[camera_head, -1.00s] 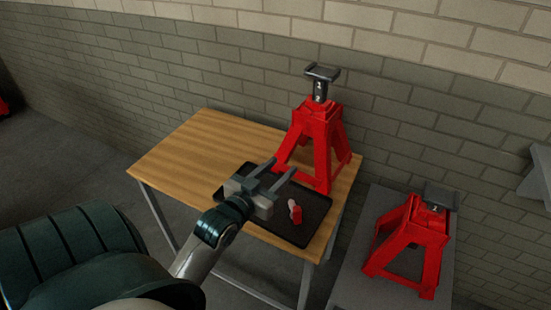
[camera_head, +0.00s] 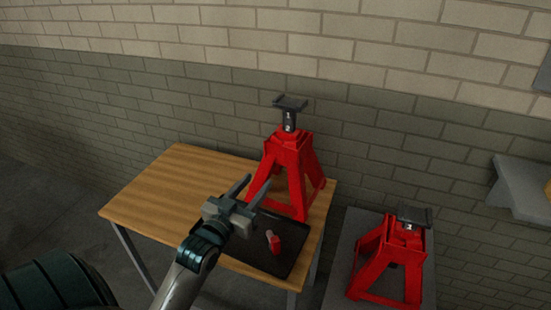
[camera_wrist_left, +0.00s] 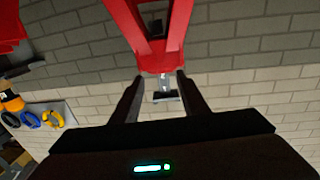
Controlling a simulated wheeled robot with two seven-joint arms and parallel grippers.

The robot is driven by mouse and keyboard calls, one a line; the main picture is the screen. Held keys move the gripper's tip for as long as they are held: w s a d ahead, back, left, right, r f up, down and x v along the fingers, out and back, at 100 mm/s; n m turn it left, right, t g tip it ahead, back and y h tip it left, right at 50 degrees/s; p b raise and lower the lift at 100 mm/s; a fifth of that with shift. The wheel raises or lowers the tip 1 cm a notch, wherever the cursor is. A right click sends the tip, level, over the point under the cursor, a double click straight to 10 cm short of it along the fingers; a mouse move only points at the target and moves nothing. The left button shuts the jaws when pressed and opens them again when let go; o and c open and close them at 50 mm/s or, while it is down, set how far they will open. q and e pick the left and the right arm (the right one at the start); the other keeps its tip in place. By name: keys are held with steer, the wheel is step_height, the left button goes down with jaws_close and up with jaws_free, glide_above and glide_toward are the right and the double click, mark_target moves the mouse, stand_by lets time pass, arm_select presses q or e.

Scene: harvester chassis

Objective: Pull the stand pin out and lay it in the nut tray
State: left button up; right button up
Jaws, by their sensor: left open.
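A red jack stand (camera_head: 300,152) with a grey post and saddle (camera_head: 290,103) stands upright on the wooden table. I cannot make out a pin in it. A dark flat tray or mat (camera_head: 290,262) lies in front of the stand. On it lies a small red piece with a pale end (camera_head: 275,244); I cannot tell what it is. My left gripper (camera_head: 256,185) is open and empty, left of and in front of the stand. In the left wrist view, the stand (camera_wrist_left: 160,50) appears upside down beyond the open fingers (camera_wrist_left: 157,84). My right gripper is not in view.
A second red jack stand (camera_head: 392,255) stands on a grey surface (camera_head: 345,240) to the right. A brick wall (camera_head: 400,130) closes off the back. The table's left part (camera_head: 165,190) is bare. The left wrist view shows blue and yellow rings (camera_wrist_left: 54,119) on a grey shelf.

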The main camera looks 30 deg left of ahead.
mark_target(281, 153)
arm_select(q)
steer(key=w+p, duration=0.1)
steer(key=w, duration=0.4)
steer(key=w+a+p, duration=0.1)
steer(key=w, duration=0.4)
steer(key=w+a+p, duration=0.1)
steer(key=w, duration=0.4)
jaws_close()
